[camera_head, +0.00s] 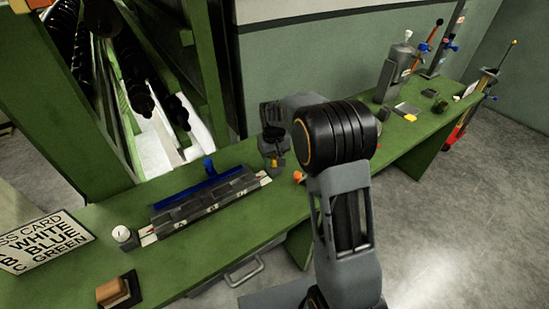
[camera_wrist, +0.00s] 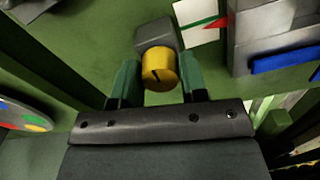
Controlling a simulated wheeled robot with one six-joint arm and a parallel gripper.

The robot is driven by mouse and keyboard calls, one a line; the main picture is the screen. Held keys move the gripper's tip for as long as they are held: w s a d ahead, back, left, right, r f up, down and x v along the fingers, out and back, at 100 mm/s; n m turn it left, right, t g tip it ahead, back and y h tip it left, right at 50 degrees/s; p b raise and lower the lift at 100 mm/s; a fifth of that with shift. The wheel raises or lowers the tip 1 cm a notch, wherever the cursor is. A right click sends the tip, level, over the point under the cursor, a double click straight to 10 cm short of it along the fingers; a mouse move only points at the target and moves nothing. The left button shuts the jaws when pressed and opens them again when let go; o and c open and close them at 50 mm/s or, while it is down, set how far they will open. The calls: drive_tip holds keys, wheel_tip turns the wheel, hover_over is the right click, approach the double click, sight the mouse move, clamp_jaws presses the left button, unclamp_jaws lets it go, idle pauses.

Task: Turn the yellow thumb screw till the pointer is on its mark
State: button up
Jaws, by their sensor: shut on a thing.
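The yellow thumb screw (camera_wrist: 159,70) shows in the wrist view as a short round knob with a dark line on its face. It sits against a grey block (camera_wrist: 156,36). My gripper (camera_wrist: 159,84) is shut on the screw, one green finger on each side. Beside the block is a white card (camera_wrist: 197,20) with a red and green pointed shape on it; I cannot tell whether the pointer is on its mark. In the head view a small bit of yellow (camera_head: 276,162) shows below my wrist, and my arm hides part of that area.
A grey slotted fixture (camera_head: 205,205) with a blue bar (camera_head: 188,187) lies on the green bench (camera_head: 75,270). An orange knob (camera_head: 298,177) is near my arm. A lettered card (camera_head: 42,242), a white round piece (camera_head: 122,234) and a brown block (camera_head: 114,292) are at left.

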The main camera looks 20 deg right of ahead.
sight(275, 160)
drive_tip(key=shift+w+r, duration=0.1)
drive_tip(key=shift+r, duration=0.05)
drive_tip(key=o, duration=0.9)
wheel_tip(275, 160, up, 14)
drive_tip(key=shift+f, duration=0.2)
drive_tip(key=shift+s+a+f+m+t+p, duration=0.2)
drive_tip(key=shift+s+f+t, duration=0.35)
drive_tip(key=shift+s, duration=3.35)
drive_tip(key=shift+s+d+f+m+t+p, duration=0.25)
drive_tip(key=shift+s+t, duration=0.4)
drive_tip(key=shift+s, duration=3.2)
drive_tip(key=shift+s+a+f+m+t+p, duration=0.2)
drive_tip(key=shift+s+f+t, duration=0.4)
drive_tip(key=shift+s, duration=3.3)
